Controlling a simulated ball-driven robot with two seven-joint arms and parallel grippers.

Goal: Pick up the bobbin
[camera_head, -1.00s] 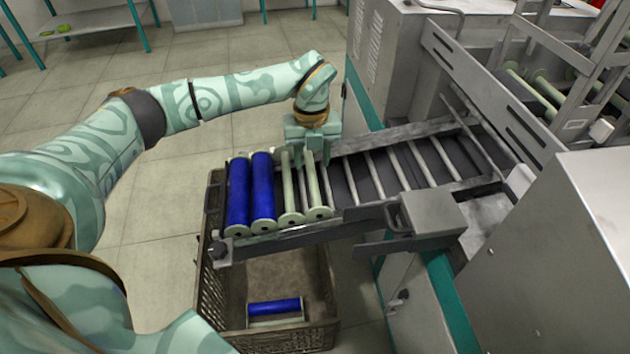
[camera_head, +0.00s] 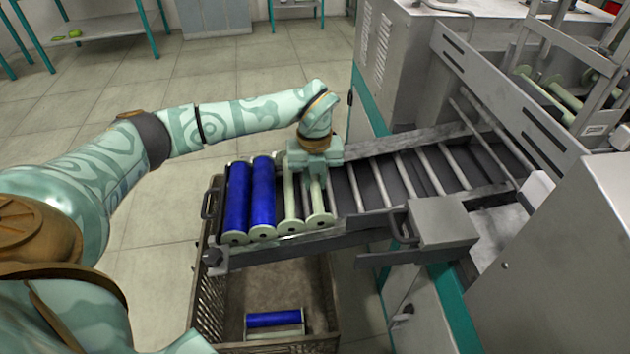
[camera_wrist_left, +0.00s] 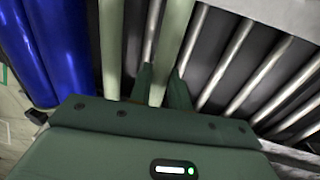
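Two pale green empty bobbins and two blue-wound bobbins lie side by side at the lower end of the sloping rack. The rightmost pale bobbin (camera_head: 320,220) lies beneath my left gripper (camera_head: 316,178). In the left wrist view, this bobbin's shaft (camera_wrist_left: 176,25) runs between my two fingers (camera_wrist_left: 160,88), which sit close against both its sides and appear shut on it. The other pale bobbin (camera_head: 290,226) is just to the left, apart from the fingers. The blue bobbins (camera_head: 262,195) are further left. My right gripper is not in view.
A crate (camera_head: 210,300) below the rack end holds a blue bobbin (camera_head: 273,319) and a pale one. The rack (camera_head: 400,165) rises rightward with bare metal rollers to the machine. A grey box (camera_head: 443,222) sits on its front rail.

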